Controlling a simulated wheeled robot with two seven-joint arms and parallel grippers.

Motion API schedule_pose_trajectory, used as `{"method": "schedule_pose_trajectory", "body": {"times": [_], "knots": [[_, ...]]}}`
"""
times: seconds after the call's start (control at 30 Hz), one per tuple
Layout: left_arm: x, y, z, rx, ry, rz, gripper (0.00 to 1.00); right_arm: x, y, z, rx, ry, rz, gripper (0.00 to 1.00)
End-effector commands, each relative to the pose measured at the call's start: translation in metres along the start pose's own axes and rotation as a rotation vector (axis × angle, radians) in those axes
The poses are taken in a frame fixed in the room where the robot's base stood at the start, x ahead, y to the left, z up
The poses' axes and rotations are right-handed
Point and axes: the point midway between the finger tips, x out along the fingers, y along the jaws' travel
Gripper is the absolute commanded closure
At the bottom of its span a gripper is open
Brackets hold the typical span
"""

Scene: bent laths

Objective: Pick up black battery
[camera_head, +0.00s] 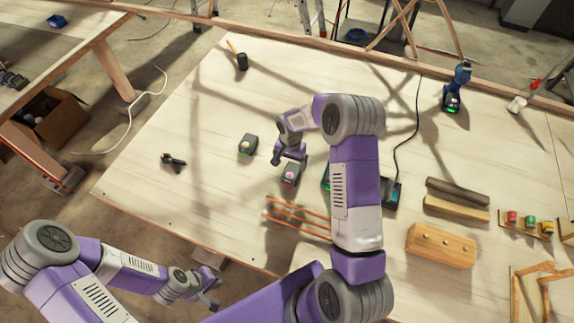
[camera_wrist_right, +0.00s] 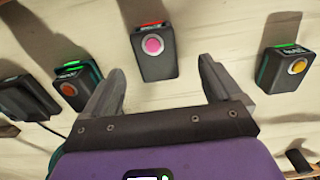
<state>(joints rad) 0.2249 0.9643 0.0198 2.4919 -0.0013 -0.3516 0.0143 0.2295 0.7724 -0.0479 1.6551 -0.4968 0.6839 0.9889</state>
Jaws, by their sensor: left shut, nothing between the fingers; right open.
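A black battery with a pink button and a red top (camera_wrist_right: 153,55) lies on the wooden table. It also shows in the head view (camera_head: 290,175), just below my right gripper (camera_head: 289,158). In the right wrist view my right gripper (camera_wrist_right: 161,88) is open and empty; the battery lies ahead, roughly in line with the gap between its fingers. A second dark battery with a yellow-orange button and green top (camera_wrist_right: 284,70) lies to the right in the wrist view; it also shows in the head view (camera_head: 248,145). My left gripper (camera_head: 208,298) is shut and empty off the table's front edge.
A dark block with an orange button and green light (camera_wrist_right: 78,86) stands left in the wrist view. My right arm partly hides that area in the head view. Copper-coloured rods (camera_head: 297,218), a black clamp-like tool (camera_head: 173,161) and a mallet (camera_head: 241,60) lie on the table.

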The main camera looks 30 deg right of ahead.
Motion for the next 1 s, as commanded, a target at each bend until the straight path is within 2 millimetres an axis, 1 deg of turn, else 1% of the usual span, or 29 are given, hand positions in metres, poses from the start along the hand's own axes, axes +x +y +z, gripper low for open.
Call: {"method": "schedule_pose_trajectory", "body": {"times": [0.27,0.4,0.5,0.7,0.87,1.0], "knots": [[-0.010,0.004,0.000,0.000,0.001,0.000,1.00,0.037,0.006,0.003,-0.002,-0.004,0.001,0.08],[-0.011,0.004,0.000,0.000,0.002,0.000,1.00,0.055,0.005,0.002,-0.002,-0.001,0.000,0.08],[-0.011,0.004,0.000,0.000,0.002,0.000,1.00,0.059,0.005,0.002,-0.002,0.000,-0.002,0.08],[-0.011,0.004,0.000,0.000,0.002,0.000,1.00,0.059,0.005,0.002,-0.002,0.001,-0.002,0.08],[-0.011,0.004,0.000,0.000,0.002,0.000,1.00,0.059,0.005,0.002,-0.002,0.001,-0.002,0.33],[-0.011,0.004,0.000,0.000,0.002,0.000,1.00,0.059,0.005,0.002,-0.002,0.000,-0.002,0.54]]}}
